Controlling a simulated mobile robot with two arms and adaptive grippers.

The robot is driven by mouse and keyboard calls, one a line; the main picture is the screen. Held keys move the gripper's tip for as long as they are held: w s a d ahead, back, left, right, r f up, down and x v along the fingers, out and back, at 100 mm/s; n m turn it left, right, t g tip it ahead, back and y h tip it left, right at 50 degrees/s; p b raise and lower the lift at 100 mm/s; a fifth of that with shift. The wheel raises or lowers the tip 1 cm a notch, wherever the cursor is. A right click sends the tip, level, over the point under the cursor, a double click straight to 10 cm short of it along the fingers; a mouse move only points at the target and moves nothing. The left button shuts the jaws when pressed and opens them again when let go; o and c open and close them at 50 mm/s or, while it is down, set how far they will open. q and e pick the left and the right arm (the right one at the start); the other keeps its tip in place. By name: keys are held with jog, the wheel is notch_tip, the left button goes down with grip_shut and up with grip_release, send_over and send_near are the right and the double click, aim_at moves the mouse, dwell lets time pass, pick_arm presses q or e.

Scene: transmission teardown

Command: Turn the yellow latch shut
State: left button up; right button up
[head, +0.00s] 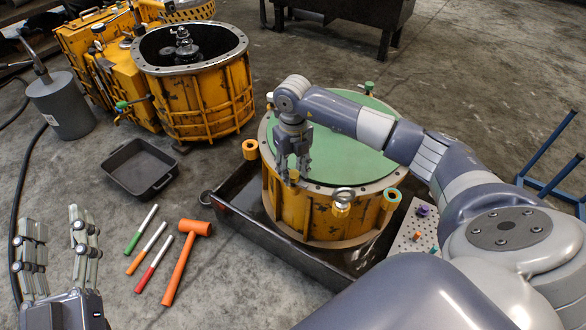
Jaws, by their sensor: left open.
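A yellow drum housing (320,215) with a green top (345,140) and a grey bolted rim stands in a dark tray. My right gripper (294,176) points down at the front left of that rim. A small yellow piece shows at its fingertips, possibly the yellow latch; it is too small to tell its position or whether the fingers touch it. The finger gap is unclear. My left gripper (60,222) is open and empty, fingers up, over the floor at lower left, far from the housing.
A second yellow housing (205,98), open on top, stands at the back. An empty black tray (140,168), a grey can (62,104), an orange mallet (185,260) and several markers (147,250) lie on the floor.

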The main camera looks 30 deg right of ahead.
jog(key=c, duration=0.5)
jog(key=shift+o, duration=0.2)
jog(key=shift+r+n, duration=0.1)
jog(key=shift+n, duration=0.4)
jog(key=n+p, duration=0.1)
jog(key=n, duration=0.6)
jog(key=shift+n+p, duration=0.3)
jog(key=shift+p, duration=0.05)
jog(key=n, duration=0.4)
jog(key=shift+a+n, duration=0.1)
jog(key=shift+n, duration=0.2)
pick_arm(q)
notch_tip(320, 180, down, 9)
jog(key=a+g+y, duration=0.1)
jog(key=g, duration=0.4)
jog(key=shift+a+y, duration=0.15)
jog(key=shift+y, duration=0.15)
pick_arm(e)
jog(key=n, duration=0.4)
jog(key=shift+n, duration=0.3)
